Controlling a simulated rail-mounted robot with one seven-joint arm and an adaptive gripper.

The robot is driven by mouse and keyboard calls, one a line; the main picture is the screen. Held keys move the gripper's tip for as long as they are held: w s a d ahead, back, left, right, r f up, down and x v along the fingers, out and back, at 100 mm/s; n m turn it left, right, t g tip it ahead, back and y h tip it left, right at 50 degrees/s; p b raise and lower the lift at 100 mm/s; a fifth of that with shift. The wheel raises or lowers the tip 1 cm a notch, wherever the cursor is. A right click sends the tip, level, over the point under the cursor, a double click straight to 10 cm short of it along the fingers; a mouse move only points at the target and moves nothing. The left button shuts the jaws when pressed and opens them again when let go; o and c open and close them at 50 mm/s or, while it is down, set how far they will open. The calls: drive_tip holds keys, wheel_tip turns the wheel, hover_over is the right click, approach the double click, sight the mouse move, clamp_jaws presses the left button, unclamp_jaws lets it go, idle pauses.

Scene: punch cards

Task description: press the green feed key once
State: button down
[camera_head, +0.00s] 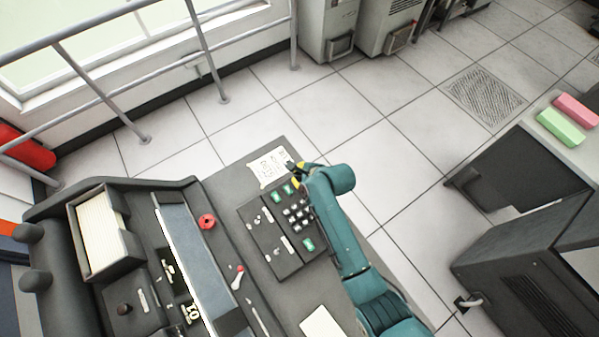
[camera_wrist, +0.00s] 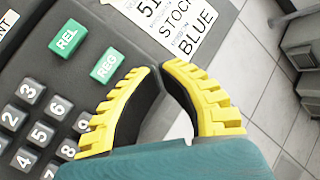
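No key reading FEED is legible. My gripper (camera_wrist: 160,68) has yellow fingers with tips together and nothing between them. In the head view my gripper (camera_head: 292,168) is by the keypad's upper edge, beside the paper.
A printed paper (camera_head: 268,168) reading STOCK BLUE in the wrist view lies beyond the keypad. Left are a red knob (camera_head: 207,221), a small red-tipped lever (camera_head: 237,277) and a card hopper (camera_head: 128,250). A white card (camera_head: 322,323) lies at the bottom.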

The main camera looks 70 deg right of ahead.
drive_tip(key=shift+f, duration=0.45)
idle(0.3)
drive_tip(key=shift+r, duration=0.1)
drive_tip(key=shift+r+p, duration=0.8)
drive_tip(key=shift+p, duration=0.15)
wheel_tip(320, 180, up, 5)
drive_tip(key=p, duration=0.5)
drive_tip(key=shift+r+p, duration=0.1)
drive_tip(key=shift+p, duration=0.25)
idle(0.4)
